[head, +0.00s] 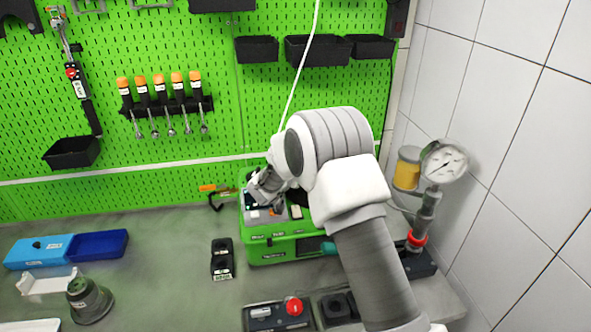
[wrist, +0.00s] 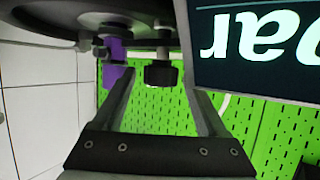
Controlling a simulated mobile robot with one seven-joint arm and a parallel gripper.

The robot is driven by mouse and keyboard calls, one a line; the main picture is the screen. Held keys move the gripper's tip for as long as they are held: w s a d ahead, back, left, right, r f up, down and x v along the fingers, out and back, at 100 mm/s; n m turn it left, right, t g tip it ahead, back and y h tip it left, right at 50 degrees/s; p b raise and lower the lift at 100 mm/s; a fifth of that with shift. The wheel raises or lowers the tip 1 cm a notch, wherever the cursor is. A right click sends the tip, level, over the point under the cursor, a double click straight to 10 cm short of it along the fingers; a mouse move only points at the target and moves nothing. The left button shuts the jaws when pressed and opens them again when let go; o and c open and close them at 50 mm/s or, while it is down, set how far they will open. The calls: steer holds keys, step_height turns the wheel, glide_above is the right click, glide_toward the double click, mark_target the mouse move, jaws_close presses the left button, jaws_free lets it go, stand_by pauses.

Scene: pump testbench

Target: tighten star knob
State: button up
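In the wrist view a dark knob (wrist: 161,73) hangs on a short stem under a dark round part, upper middle. It may be the star knob; its shape is hard to make out. My gripper (wrist: 160,84) is open, with one finger to each side of the knob in the picture. I cannot tell whether either finger touches it. In the head view my gripper (head: 264,188) is over the top left of the green pump unit (head: 275,247). My arm hides much of the unit's right side, and I cannot make out the knob there.
A display (wrist: 258,45) stands close at the right in the wrist view. A pressure gauge (head: 444,162) stands right of my arm. A red-button box (head: 280,314) and a black block (head: 222,259) lie on the bench. The left bench has free room between items.

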steer(key=b+v, duration=0.2)
steer(key=v, duration=1.5)
steer(key=shift+s, duration=0.15)
steer(key=shift+a+r, duration=0.1)
steer(key=shift+a, duration=0.05)
step_height(320, 180, up, 8)
steer(key=n+y+b, duration=0.1)
steer(key=n+y, duration=0.1)
steer(key=y, duration=0.3)
steer(key=s+d+r+n+g+y, duration=0.1)
steer(key=s+d+r+n+y, duration=0.15)
steer(key=s+d+r, duration=0.35)
steer(key=s+d+f+g+h, duration=0.1)
steer(key=s+d, duration=0.3)
steer(key=s, duration=0.4)
steer(key=s+d+f+g+h+b, duration=0.1)
steer(key=s+d+f+g, duration=0.2)
steer(key=s, duration=0.6)
steer(key=s+d+f+g+h, duration=0.1)
steer(key=s+d+f+g, duration=0.1)
steer(key=s+d, duration=0.5)
steer(key=shift+s+f+m+b, duration=0.4)
steer(key=shift+s+f, duration=0.15)
steer(key=shift+s, duration=0.25)
